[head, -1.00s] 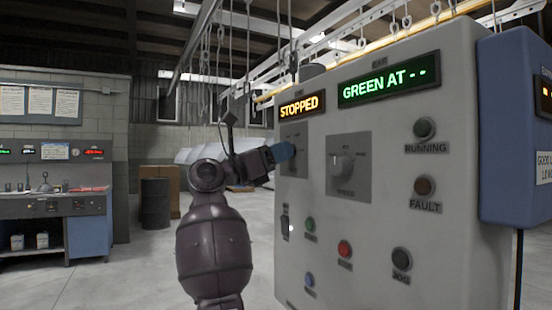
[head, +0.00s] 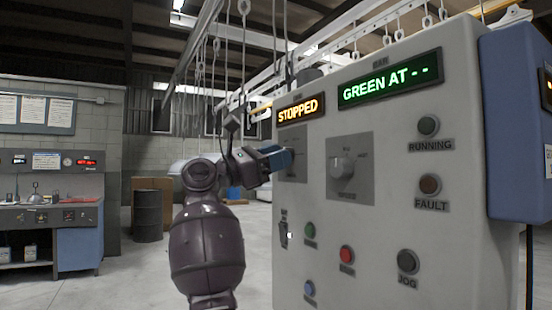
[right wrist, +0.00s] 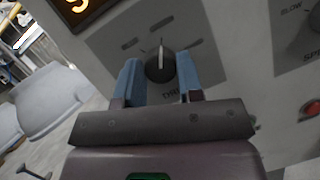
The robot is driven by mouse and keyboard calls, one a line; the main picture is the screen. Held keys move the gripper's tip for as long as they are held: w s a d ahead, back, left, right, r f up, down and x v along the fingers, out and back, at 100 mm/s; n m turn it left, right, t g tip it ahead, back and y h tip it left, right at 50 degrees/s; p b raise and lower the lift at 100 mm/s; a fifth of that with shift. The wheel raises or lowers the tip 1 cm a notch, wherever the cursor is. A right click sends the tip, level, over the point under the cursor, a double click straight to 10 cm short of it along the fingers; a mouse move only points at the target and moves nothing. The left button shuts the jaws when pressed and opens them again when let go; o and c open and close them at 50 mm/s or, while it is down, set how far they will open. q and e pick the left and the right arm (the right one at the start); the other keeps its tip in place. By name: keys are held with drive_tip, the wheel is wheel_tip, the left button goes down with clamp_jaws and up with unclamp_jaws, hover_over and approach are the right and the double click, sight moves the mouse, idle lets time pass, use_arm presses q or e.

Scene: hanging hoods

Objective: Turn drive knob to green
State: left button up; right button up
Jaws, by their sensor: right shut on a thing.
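The control panel (head: 395,235) carries a knob on a grey plate below the amber STOPPED display (head: 300,109). In the right wrist view this dark round knob (right wrist: 159,68) has a pale pointer line directed toward the top of the picture. The label under it is partly hidden. My right gripper (head: 283,158) is at this plate, with its blue fingers on either side of the knob in the right wrist view (right wrist: 160,76), shut on it. In the head view the fingers hide the knob. The green display (head: 390,79) reads GREEN AT - -. My left gripper is out of view.
The speed knob (head: 343,168) is on its own plate to the right. Below are green (head: 310,230), red (head: 347,255) and blue (head: 309,288) buttons and a JOG button (head: 408,261). A blue cabinet (head: 514,130) adjoins the panel at right. Open floor lies left.

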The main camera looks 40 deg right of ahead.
drive_tip(key=o, duration=0.8)
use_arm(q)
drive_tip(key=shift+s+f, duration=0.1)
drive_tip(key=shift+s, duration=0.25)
use_arm(e)
drive_tip(key=shift+o, duration=0.6)
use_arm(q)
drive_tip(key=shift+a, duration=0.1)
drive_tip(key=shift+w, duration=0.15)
use_arm(e)
drive_tip(key=v, duration=1)
drive_tip(key=shift+a, duration=0.35)
drive_tip(key=shift+w+f, duration=0.1)
